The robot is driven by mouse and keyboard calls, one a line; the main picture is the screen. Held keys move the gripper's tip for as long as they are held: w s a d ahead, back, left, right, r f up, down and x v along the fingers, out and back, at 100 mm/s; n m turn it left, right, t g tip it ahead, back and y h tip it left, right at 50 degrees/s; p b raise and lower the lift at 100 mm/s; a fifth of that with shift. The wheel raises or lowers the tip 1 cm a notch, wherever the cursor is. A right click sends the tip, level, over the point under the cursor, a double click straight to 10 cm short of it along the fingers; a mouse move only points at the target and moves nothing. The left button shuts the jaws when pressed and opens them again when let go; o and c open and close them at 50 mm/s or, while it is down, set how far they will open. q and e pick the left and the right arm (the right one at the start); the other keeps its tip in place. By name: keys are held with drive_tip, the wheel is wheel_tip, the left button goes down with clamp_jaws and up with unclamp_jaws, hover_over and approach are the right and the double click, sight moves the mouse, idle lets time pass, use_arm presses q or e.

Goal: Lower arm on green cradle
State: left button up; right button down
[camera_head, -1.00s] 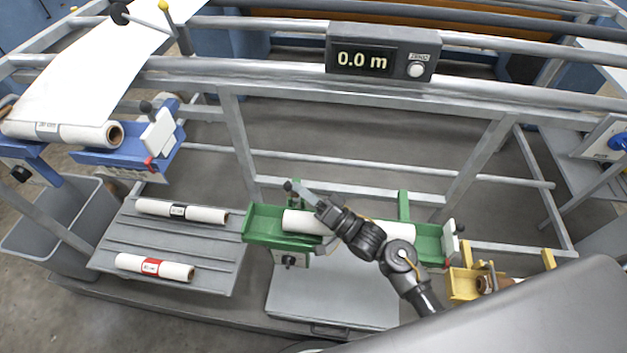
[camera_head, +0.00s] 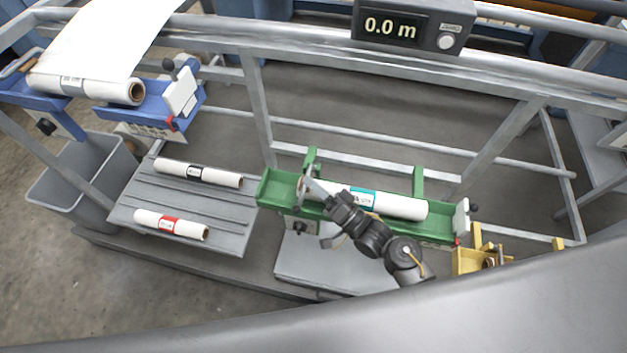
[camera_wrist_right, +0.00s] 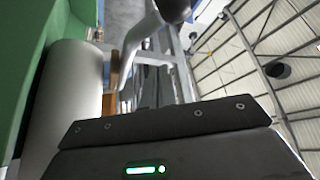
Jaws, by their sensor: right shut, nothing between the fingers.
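The green cradle (camera_head: 440,229) stands right of centre in the head view. A white roll (camera_head: 402,207) with a teal label lies in it. My right gripper (camera_head: 316,187) is shut and empty, at the left end of this roll; I cannot tell whether it touches it. A light grey bar shows at its tip; I cannot tell finger from cradle arm there. In the right wrist view, a curved silver arm with a dark knob (camera_wrist_right: 140,42) rises beyond the roll's brown core (camera_wrist_right: 115,70). The green cradle wall is at the left there. My left gripper is out of view.
A grey rack (camera_head: 190,197) at left bears two white rolls, with black and red labels. A blue cradle (camera_head: 150,116) holds a web-fed roll behind it. A yellow cradle (camera_head: 467,262) is at right.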

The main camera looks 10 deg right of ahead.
idle(0.4)
drive_tip(key=b+v, duration=0.3)
drive_tip(key=v, duration=0.8)
drive_tip(key=shift+a, duration=0.1)
